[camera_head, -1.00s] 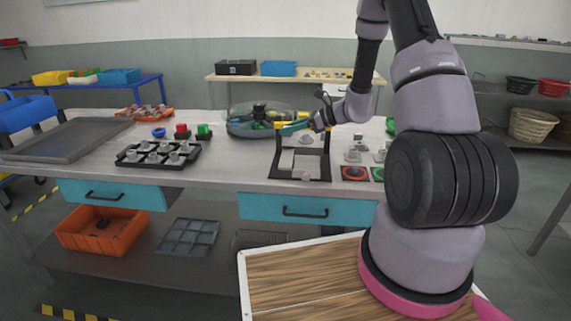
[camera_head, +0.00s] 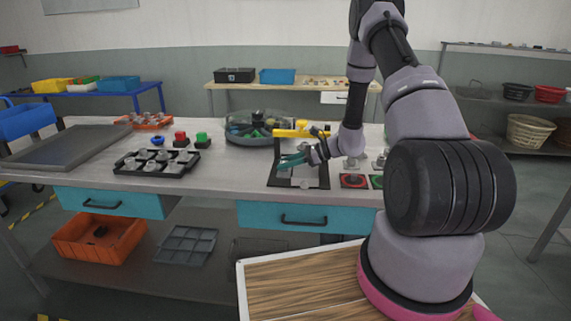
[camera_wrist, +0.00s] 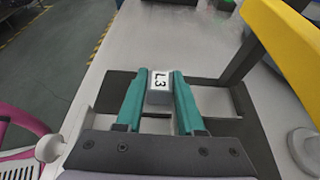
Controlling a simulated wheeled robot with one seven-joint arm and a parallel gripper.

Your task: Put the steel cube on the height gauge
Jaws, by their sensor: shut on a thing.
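The steel cube (camera_wrist: 159,88), a small silver block marked "L3", sits between the teal fingertips of my gripper (camera_wrist: 158,92) in the wrist view. My gripper is shut on it. The height gauge has a black base (camera_head: 298,183) with pale openings, and a yellow crossbar (camera_head: 297,129). In the head view my gripper (camera_head: 288,160) is low over the gauge's base, in front of and below the yellow bar. The cube is hard to make out there. In the wrist view the base (camera_wrist: 245,122) lies beneath the cube; I cannot tell whether they touch.
The gauge's yellow bar (camera_wrist: 290,45) rises close on the right in the wrist view. Grey knobbed parts and a red pad (camera_head: 353,181) stand right of the gauge. A round divided tray (camera_head: 250,138) is behind it; a black rack (camera_head: 157,163) is left.

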